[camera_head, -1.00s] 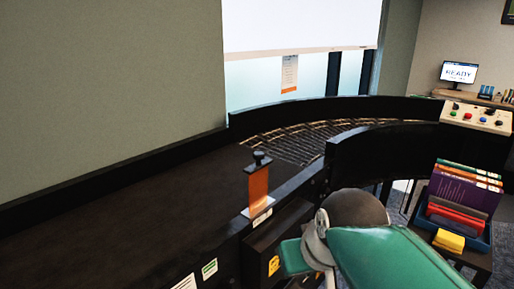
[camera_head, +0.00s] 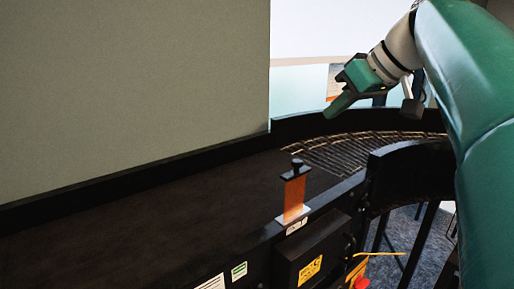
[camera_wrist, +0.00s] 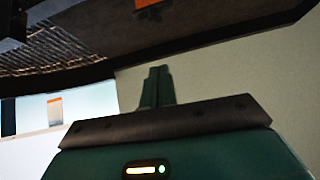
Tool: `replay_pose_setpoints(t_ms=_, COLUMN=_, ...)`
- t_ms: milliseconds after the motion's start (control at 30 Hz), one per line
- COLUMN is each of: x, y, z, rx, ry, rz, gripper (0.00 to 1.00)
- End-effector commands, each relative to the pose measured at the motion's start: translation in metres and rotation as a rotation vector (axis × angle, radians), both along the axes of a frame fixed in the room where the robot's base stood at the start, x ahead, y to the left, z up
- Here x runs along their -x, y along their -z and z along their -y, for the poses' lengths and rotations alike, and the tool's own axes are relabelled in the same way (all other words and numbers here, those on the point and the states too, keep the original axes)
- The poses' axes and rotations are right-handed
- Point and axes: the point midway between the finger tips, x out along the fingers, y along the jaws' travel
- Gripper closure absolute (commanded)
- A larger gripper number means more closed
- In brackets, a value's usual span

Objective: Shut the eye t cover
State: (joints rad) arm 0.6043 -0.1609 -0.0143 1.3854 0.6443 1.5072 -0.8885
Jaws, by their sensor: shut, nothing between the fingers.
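The eye t cover appears to be the upright orange plate (camera_head: 295,198) with a black knob (camera_head: 297,164) on top, at the conveyor's near edge; no label confirms this. It stands on a pale base (camera_head: 292,217). My gripper (camera_head: 333,111) is shut and empty, raised above the far part of the conveyor, up and right of the plate and apart from it. In the wrist view my closed fingers (camera_wrist: 157,86) point at the wall, and a small orange patch (camera_wrist: 141,4) shows at the top edge, perhaps the same plate.
The dark belt (camera_head: 150,225) runs into a curved roller section (camera_head: 365,148) with raised black side walls (camera_head: 405,165). A dark box with a yellow label (camera_head: 309,270) and a red button (camera_head: 361,284) are below the near edge. Open air lies between gripper and plate.

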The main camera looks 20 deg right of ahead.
Motion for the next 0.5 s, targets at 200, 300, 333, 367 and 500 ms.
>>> replay_pose_setpoints(t_ms=200, x=-0.006, y=0.007, z=0.001, rx=0.0, ry=0.0, rz=0.003, gripper=1.0)
replay_pose_setpoints(t_ms=300, x=-0.015, y=0.019, z=-0.003, rx=0.0, ry=0.002, rz=0.002, gripper=1.0)
replay_pose_setpoints(t_ms=333, x=-0.019, y=0.023, z=-0.004, rx=0.0, ry=0.004, rz=0.002, gripper=1.0)
replay_pose_setpoints(t_ms=367, x=-0.022, y=0.027, z=-0.006, rx=0.0, ry=0.004, rz=0.002, gripper=1.0)
replay_pose_setpoints(t_ms=500, x=-0.04, y=0.048, z=-0.015, rx=-0.001, ry=0.003, rz=0.002, gripper=1.0)
